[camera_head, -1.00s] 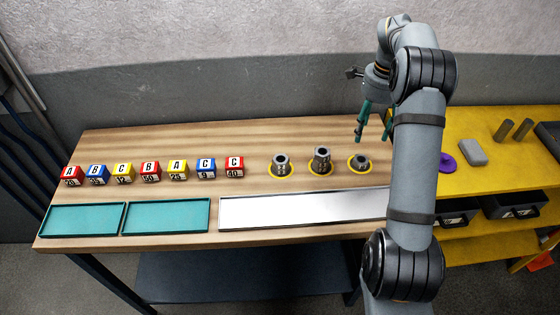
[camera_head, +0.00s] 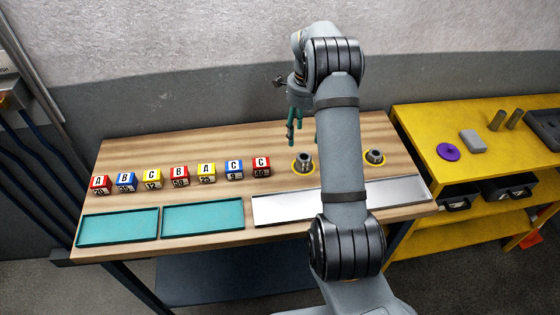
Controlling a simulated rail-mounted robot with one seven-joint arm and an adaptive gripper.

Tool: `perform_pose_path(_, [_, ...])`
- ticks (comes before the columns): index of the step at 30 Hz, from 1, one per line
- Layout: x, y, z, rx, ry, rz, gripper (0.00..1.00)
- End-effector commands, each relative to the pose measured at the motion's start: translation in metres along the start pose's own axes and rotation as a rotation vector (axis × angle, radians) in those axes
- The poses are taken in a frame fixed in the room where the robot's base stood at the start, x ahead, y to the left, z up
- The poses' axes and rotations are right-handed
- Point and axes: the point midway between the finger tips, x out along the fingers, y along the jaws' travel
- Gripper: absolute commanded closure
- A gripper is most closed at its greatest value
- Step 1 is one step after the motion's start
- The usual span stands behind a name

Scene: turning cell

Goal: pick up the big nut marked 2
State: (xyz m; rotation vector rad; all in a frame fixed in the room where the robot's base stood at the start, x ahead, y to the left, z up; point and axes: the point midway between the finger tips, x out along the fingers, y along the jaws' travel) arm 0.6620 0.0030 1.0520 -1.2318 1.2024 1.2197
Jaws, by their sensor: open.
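Two grey metal nuts show on the wooden bench, each on a yellow-ringed spot: a taller left one (camera_head: 304,163) and a low right one (camera_head: 375,157). The middle spot and the nut seen there earlier are hidden behind my arm. No number is readable on any nut, so I cannot tell which is marked 2. My gripper (camera_head: 303,140) is open and empty, fingers pointing down. In the picture it is just above the left nut; its height and depth over it are hard to judge.
A row of lettered cubes (camera_head: 180,176) stands left of the nuts. Two teal trays (camera_head: 203,218) and a long silver tray (camera_head: 284,209) lie along the front edge. A yellow bench (camera_head: 415,128) on the right holds a purple disc (camera_head: 448,152) and a grey block (camera_head: 472,141).

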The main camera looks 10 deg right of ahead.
Motion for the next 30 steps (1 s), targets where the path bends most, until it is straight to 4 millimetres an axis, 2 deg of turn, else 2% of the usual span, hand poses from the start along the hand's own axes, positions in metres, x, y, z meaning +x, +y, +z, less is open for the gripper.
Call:
perform_pose_path(6, [0.032,0.002,0.0,0.006,-0.001,0.006,0.42])
perform_pose_path(14, [0.052,0.006,0.003,0.004,-0.002,0.007,0.42])
perform_pose_path(21, [0.087,0.009,0.004,0.005,-0.001,0.005,0.42])
perform_pose_path(30, [0.095,0.008,0.004,0.005,-0.001,0.001,0.42])
